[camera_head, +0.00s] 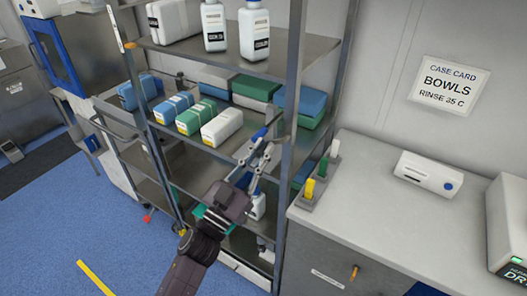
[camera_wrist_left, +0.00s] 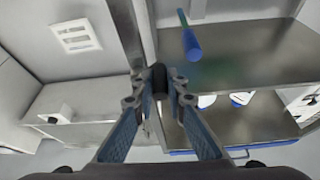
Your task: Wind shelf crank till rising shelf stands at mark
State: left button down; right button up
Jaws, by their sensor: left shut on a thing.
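A metal shelf rack (camera_head: 297,60) stands in the middle of the head view, with several levels. The shelf with the boxes (camera_head: 240,140) is probably the rising one; I cannot tell for sure. My left gripper (camera_head: 262,148) is at the rack's front right post. In the left wrist view its fingers (camera_wrist_left: 160,88) are closed together around a small dark knob (camera_wrist_left: 159,76), which looks like the crank's handle. The rest of the crank is hidden or too small to tell. An orange tag (camera_head: 130,45) sits on the left post; I cannot tell whether it is the mark. My right gripper is not in view.
White bottles (camera_head: 254,30) stand on the top shelf. Blue, green and white boxes (camera_head: 222,127) lie below. Blue floor (camera_head: 60,225) is open at left.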

aim_at(261, 149)
pick_arm(q)
jog(key=m, duration=0.2)
jog(key=r+m+g+h+p, duration=0.1)
jog(key=m, duration=0.1)
jog(key=r+m+h, duration=0.1)
jog(key=shift+w+a+m+g+p, duration=0.15)
jog(key=shift+a+m+g+p, duration=0.15)
jog(key=shift+m+g+p, duration=0.1)
jog(key=m, duration=0.1)
jog(key=r+m+g+h+p, duration=0.1)
jog(key=m, duration=0.1)
jog(key=shift+r+m+g, duration=0.1)
jog(key=shift+m+g, duration=0.2)
jog(key=m+p, duration=0.1)
jog(key=m, duration=0.1)
jog(key=r+m+g+p, duration=0.1)
jog(key=m+p, duration=0.1)
jog(key=shift+r+g+h, duration=0.1)
jog(key=shift+g+h, duration=0.2)
jog(key=shift+d+r+m+g+p, duration=0.15)
jog(key=shift+m+g+p, duration=0.25)
jog(key=shift+m, duration=0.3)
jog(key=shift+d+r+m+g+p, duration=0.15)
jog(key=shift+m+g+p, duration=0.25)
jog(key=shift+m, duration=0.3)
jog(key=c, duration=1.9)
grip_release()
jog(key=shift+c, duration=0.2)
jog(key=shift+s+f, duration=0.1)
jog(key=shift+s, duration=0.1)
